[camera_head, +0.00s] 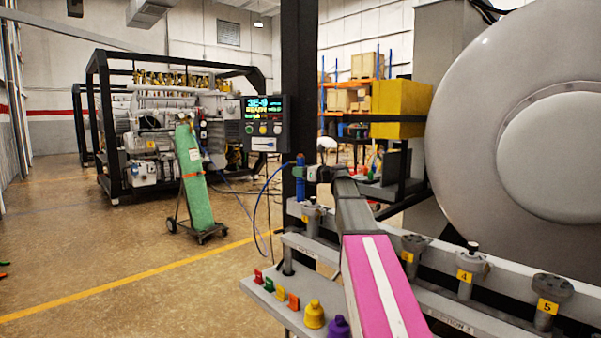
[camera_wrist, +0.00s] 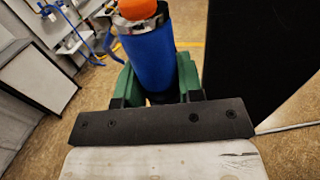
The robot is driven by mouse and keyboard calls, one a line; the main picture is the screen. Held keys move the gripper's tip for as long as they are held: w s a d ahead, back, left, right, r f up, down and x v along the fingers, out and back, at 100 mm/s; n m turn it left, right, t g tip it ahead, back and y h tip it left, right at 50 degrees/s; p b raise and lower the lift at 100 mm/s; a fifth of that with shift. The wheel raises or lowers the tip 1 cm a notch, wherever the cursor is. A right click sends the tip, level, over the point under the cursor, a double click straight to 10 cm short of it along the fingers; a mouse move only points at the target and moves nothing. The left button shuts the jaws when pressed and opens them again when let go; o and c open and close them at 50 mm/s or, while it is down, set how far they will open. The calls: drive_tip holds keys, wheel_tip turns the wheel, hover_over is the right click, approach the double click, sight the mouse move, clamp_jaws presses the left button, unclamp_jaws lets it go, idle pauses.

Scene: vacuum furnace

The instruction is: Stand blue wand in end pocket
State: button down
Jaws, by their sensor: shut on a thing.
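The blue wand (camera_head: 300,186) is upright beside the dark post in the head view, at the far left end of the grey rail. In the wrist view the wand (camera_wrist: 150,62) is a thick blue cylinder with an orange end and a silvery band. My gripper (camera_head: 306,173) is shut on it, with green fingers (camera_wrist: 157,78) on both sides of the wand. The wand's lower end is close to the leftmost holder (camera_head: 313,211) on the rail; I cannot tell whether it is in a pocket. A blue hose (camera_head: 257,205) loops down on its left.
A lower ledge (camera_head: 262,289) carries several coloured tags and a yellow knob (camera_head: 314,315). Numbered holders, such as holder 5 (camera_head: 549,292), line the rail. The large furnace door (camera_head: 470,130) is at right. A control panel (camera_head: 264,122) hangs behind the wand. Floor at left is open.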

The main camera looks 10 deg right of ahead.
drive_tip(key=c, duration=0.7)
unclamp_jaws()
drive_tip(key=v, duration=1)
drive_tip(key=shift+s+d, duration=0.25)
